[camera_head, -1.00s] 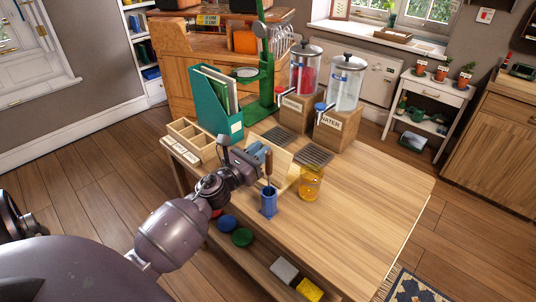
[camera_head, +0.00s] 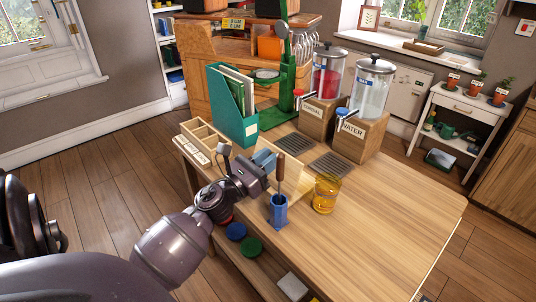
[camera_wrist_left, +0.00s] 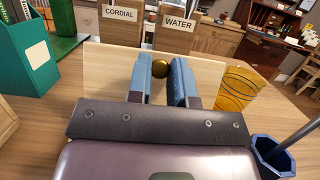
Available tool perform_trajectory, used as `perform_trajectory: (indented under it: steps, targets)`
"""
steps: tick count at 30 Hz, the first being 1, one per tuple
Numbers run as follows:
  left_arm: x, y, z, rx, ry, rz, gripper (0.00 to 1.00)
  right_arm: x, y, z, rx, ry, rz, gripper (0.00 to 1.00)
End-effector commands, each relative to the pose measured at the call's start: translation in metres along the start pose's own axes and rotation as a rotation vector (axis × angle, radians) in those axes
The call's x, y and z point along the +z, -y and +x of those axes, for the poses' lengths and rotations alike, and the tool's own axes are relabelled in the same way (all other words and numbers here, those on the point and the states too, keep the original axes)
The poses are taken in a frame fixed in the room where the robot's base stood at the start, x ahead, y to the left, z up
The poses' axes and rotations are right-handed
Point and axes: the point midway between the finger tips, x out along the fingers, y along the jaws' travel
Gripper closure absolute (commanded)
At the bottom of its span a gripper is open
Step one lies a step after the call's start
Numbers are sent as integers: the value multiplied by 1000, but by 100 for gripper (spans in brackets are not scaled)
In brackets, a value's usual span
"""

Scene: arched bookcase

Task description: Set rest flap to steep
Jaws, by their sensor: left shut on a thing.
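The rest flap is a pale wooden board (camera_head: 290,172) that stands tilted on the table behind the blue pot. My left gripper (camera_head: 268,160) is at the flap. My right gripper is not in view.
A blue pot (camera_head: 278,212) with a brown-handled tool stands close to my gripper. An amber glass (camera_head: 326,196) is to its right. A green file holder (camera_head: 232,106), a wooden box (camera_head: 203,150) and two drink dispensers (camera_head: 361,135) stand behind. The table's right side is clear.

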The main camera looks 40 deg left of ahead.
Motion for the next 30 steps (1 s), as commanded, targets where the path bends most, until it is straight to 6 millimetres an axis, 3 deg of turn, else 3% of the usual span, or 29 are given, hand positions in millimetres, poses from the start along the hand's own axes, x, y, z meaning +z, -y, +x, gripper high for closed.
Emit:
perform_trajectory:
  steps: [9,21,22,24,26,30]
  targets:
    - [-2,-1,-1,2,-5,0,100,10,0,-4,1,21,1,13]
    - [-3,-1,-1,3,-6,0,100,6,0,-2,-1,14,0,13]
    - [-3,-1,-1,3,-6,0,75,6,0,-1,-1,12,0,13]
    - [-3,-1,-1,3,-6,0,65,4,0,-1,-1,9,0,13]
    - [-3,-1,-1,2,-5,0,55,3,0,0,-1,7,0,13]
    - [-2,0,-1,1,-3,0,55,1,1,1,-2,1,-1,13]
